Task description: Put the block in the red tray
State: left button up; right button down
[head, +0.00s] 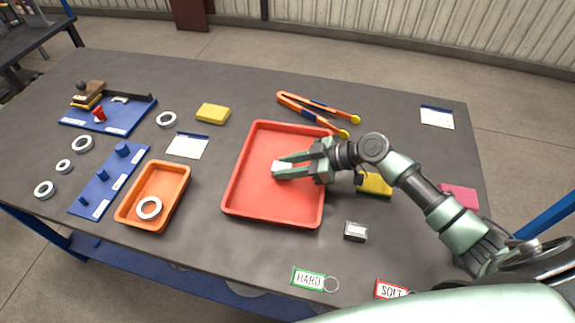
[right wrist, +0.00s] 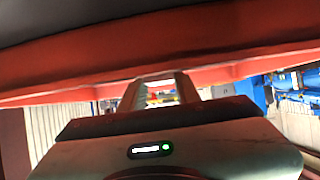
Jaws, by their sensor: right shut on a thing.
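The red tray (head: 240,204) lies in the middle of the table. My right gripper (head: 279,169) reaches in from the right over the tray's inside. Its two fingers are shut on a small pale block (head: 280,166), mostly hidden between the fingertips. I cannot tell whether the block touches the tray floor. In the right wrist view the fingers (right wrist: 158,90) show with red tray wall (right wrist: 215,75) close by. My left gripper is not in view.
A grey block (head: 355,232) stands right of the tray. A yellow block (head: 375,184) lies under my right arm. Orange tongs (head: 305,106) lie behind the tray. A small orange tray (head: 181,184) holding a white ring stands left. HARD (head: 308,279) and SOFT (head: 390,289) tags lie in front.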

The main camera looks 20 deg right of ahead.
jog(key=shift+f, duration=0.15)
jog(key=c, duration=1)
grip_release()
jog(key=shift+c, duration=0.2)
jog(key=shift+r, duration=0.35)
jog(key=b+v, duration=0.1)
jog(key=v, duration=0.4)
jog(key=b+v, duration=0.1)
jog(key=v, duration=0.4)
jog(key=shift+s+d+f, duration=0.1)
jog(key=shift+s+d, duration=0.15)
jog(key=shift+d, duration=0.05)
jog(key=shift+s+d+r+b, duration=0.25)
jog(key=shift+d+r+b, duration=0.05)
jog(key=shift+d+r, duration=0.15)
